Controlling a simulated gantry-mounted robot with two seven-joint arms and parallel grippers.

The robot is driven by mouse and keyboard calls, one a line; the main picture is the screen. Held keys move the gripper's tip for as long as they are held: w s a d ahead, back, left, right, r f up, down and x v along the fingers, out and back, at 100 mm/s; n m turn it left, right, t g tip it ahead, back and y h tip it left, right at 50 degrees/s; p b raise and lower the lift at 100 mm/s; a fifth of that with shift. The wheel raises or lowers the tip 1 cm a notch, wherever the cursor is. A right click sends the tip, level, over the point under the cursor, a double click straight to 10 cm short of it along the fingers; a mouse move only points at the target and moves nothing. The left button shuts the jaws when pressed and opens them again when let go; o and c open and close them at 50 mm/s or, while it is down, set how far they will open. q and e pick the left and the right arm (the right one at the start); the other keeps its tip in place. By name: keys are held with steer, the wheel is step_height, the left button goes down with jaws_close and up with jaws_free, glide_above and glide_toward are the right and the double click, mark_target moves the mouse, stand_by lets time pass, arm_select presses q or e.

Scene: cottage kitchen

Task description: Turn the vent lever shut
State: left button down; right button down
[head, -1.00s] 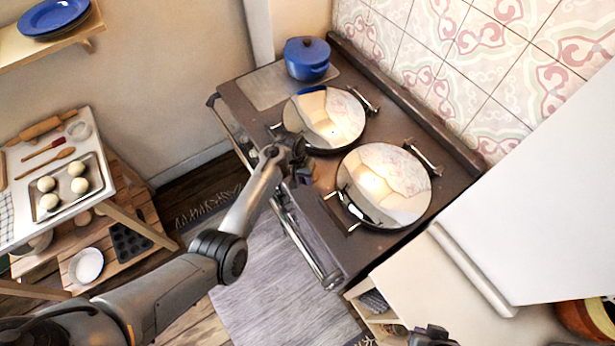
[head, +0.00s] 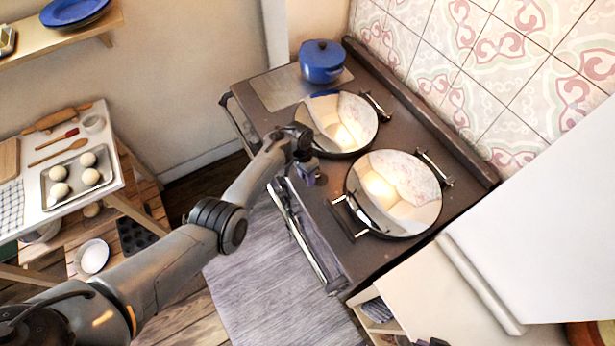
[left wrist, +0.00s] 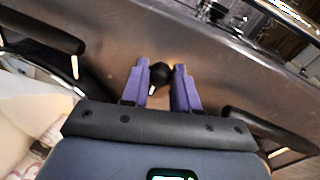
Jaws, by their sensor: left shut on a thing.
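The vent lever's round black knob (left wrist: 160,75) shows in the left wrist view, on the dark front of the range (left wrist: 225,62). My left gripper (left wrist: 160,68) has its purple fingers on either side of the knob and is shut on it. In the head view, my left gripper (head: 308,172) is at the front edge of the range (head: 325,178), below the far round lid. The lever is hidden there behind my gripper and wrist, so its angle cannot be told. My right gripper cannot be made out.
Two shiny round lids (head: 342,122) (head: 398,192) and a blue pot (head: 321,62) are on the range. A bright rail (head: 290,228) runs along its front. A side table with a dough tray (head: 78,182) stands at left. The floor mat (head: 270,280) is clear.

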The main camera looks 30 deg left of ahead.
stand_by(0.3)
arm_select(q)
steer(key=c, duration=0.9)
jaws_free()
steer(key=shift+o, duration=0.2)
steer(key=shift+r, duration=0.1)
steer(key=shift+r, duration=0.25)
step_height(320, 180, up, 10)
steer(key=a+p, duration=0.2)
steer(key=shift+w, duration=0.4)
steer(key=shift+f, duration=0.1)
